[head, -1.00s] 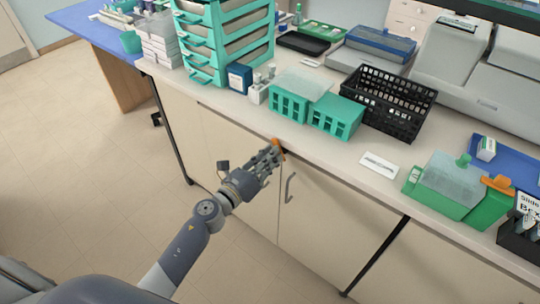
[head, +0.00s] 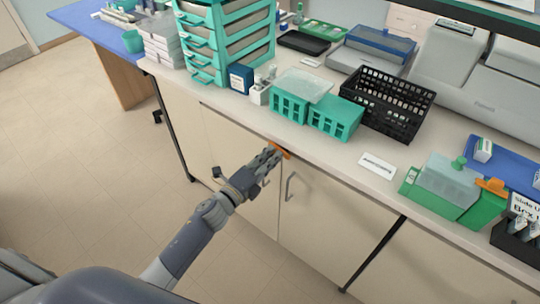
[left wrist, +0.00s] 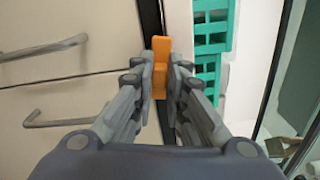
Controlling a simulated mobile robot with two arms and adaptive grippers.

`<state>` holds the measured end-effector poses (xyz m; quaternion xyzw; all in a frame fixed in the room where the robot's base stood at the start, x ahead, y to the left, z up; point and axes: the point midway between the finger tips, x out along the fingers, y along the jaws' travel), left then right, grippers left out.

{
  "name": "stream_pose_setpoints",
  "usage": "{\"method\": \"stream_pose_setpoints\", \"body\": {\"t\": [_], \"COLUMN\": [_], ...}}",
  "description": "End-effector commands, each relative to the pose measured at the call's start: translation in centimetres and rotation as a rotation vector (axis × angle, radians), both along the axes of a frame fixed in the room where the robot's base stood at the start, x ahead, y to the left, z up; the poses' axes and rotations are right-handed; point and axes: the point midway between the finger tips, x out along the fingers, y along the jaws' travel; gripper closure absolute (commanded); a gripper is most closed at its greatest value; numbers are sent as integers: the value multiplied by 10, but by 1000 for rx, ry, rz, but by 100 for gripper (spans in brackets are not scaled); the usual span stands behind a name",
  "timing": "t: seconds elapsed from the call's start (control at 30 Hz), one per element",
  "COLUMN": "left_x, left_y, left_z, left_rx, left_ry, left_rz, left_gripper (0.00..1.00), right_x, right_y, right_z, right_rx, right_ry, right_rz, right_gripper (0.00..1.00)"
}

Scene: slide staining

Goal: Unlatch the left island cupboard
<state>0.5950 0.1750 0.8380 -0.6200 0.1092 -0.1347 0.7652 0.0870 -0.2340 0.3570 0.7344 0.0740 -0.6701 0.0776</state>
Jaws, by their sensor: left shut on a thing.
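The orange latch (head: 281,150) sits at the top of the island cupboard front, just under the worktop edge where two doors meet. It also shows in the left wrist view (left wrist: 160,62). My left gripper (head: 268,157) is shut on the latch; its fingertips (left wrist: 160,80) press it from both sides. The left cupboard door (head: 230,145) is closed, and its handle is hidden by my arm in the head view. The right door (head: 320,200) is closed, with a bar handle (head: 289,187). Two bar handles show in the wrist view. My right gripper is out of view.
The worktop above carries teal racks (head: 335,117), a black basket (head: 387,103), a white label card (head: 377,166) and a green staining box (head: 445,187) near its front edge. The floor (head: 90,170) at the left is clear.

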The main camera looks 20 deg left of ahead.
Motion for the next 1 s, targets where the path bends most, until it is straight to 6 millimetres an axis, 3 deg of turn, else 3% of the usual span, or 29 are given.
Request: {"method": "stream_pose_setpoints", "body": {"t": [0.4, 0.97, 1.0], "left_x": [0, 0, 0], "left_y": [1, 1, 1], "left_z": [-1, -2, -2], "left_rx": [-185, -211, -211], "left_ry": [68, 78, 78], "left_rz": [2, 2, 2], "left_gripper": [100, 100, 82], "right_x": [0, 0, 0], "right_y": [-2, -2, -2], "right_z": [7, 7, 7], "right_rx": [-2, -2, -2], "right_ry": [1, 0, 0], "right_rz": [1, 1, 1], "right_gripper": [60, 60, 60]}}
